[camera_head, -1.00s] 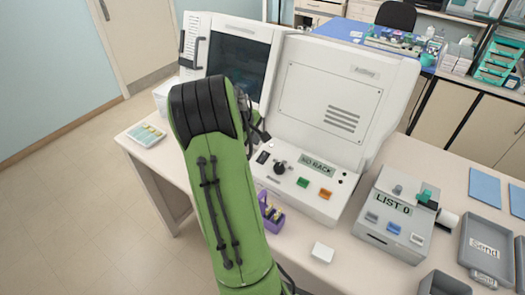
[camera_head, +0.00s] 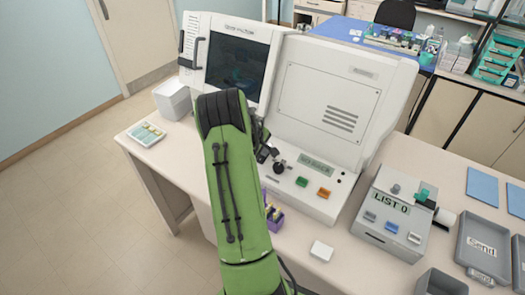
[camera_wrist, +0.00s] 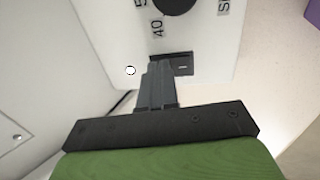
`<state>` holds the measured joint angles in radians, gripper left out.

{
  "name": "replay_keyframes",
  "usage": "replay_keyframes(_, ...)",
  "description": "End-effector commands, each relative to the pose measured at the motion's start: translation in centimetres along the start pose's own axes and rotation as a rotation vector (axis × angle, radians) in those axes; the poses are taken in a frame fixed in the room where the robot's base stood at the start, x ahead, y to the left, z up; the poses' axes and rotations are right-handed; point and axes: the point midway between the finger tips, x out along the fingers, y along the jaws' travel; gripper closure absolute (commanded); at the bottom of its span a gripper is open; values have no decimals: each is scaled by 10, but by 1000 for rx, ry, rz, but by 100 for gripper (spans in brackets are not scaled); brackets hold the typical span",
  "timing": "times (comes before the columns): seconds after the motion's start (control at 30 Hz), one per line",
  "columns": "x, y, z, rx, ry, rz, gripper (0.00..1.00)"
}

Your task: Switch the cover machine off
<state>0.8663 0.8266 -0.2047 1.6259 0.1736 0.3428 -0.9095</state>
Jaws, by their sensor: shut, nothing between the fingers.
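The cover machine (camera_head: 318,125) is a large white unit with a vented panel, a "NO RACK" display (camera_head: 315,165), a green button (camera_head: 302,182), an orange button (camera_head: 324,193) and a black knob (camera_head: 278,168). In the wrist view its black rocker switch (camera_wrist: 184,66) shows a line mark, beside the dark knob (camera_wrist: 177,3) with printed numbers. My gripper (camera_wrist: 160,66) is shut and empty, its tips over the left part of the switch. I cannot tell whether they touch it. In the head view my arm hides the switch, and my gripper (camera_head: 264,152) is partly hidden.
A monitor unit (camera_head: 235,55) stands left of the machine. A purple holder (camera_head: 275,217), a white block (camera_head: 321,251) and a grey device reading "LIST 0" (camera_head: 390,215) are in front and to the right. Grey trays (camera_head: 484,242) lie at the far right.

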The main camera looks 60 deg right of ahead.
Motion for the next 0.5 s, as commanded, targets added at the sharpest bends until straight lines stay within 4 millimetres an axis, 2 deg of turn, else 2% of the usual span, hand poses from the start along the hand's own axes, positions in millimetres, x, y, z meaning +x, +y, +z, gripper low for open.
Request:
replay_keyframes(0.07, 9, -1, 0, 0, 0, -3, 100)
replay_keyframes(0.3, 7, -2, 0, -1, -2, -8, 100)
replay_keyframes(0.5, 6, -12, 1, -3, -4, -12, 100)
